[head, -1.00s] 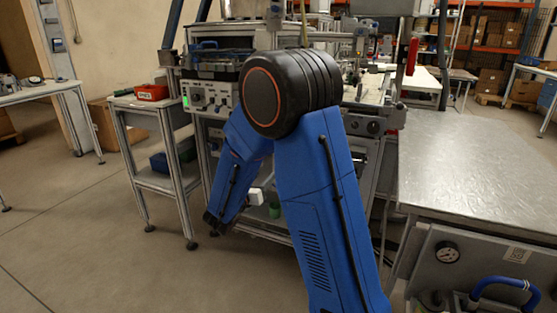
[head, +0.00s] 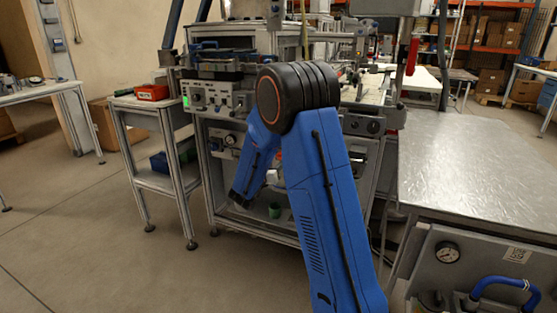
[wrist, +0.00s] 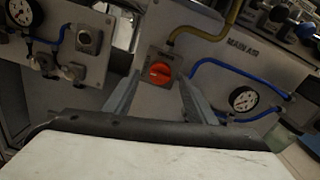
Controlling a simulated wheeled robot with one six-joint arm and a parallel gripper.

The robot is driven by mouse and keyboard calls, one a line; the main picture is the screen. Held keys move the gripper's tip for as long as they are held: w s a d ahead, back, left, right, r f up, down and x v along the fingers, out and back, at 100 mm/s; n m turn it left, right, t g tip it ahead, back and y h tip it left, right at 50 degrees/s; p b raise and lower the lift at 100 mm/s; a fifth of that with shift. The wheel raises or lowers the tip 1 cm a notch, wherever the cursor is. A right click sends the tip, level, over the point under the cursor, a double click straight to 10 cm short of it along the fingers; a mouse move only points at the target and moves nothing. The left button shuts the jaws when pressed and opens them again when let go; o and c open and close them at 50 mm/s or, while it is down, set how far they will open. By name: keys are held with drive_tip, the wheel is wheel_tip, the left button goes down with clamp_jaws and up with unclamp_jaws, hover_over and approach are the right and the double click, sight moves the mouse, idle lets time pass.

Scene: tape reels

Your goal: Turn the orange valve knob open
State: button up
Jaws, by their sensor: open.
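The orange valve knob (wrist: 160,74) sits on a small grey plate on the panel, near the middle of the wrist view. My gripper (wrist: 158,84) is open, with one finger to the left and one to the right of the knob in this picture. Nothing is held between the fingers. I cannot tell how far the fingertips stand from the panel or whether they touch the knob. In the head view my blue arm covers much of the panel, and I cannot make out the knob clearly there.
A pressure gauge (wrist: 243,99) with blue hoses sits right of the knob, and a yellow hose (wrist: 205,29) runs above it. Another gauge (wrist: 20,18) is at the upper left. A metal-topped table (head: 470,165) stands right of my arm. A green cup (head: 275,210) sits low under the machine.

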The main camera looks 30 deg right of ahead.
drive_tip(key=shift+x, duration=1.85)
drive_tip(key=c, duration=1)
drive_tip(key=shift+c, duration=0.2)
drive_tip(key=shift+m, duration=0.3)
drive_tip(key=shift+s+d+f+m, duration=0.1)
drive_tip(key=shift+m, duration=4.2)
drive_tip(key=shift+s+d+f+m, duration=0.1)
drive_tip(key=shift+s+m, duration=0.05)
drive_tip(key=shift+m, duration=4.15)
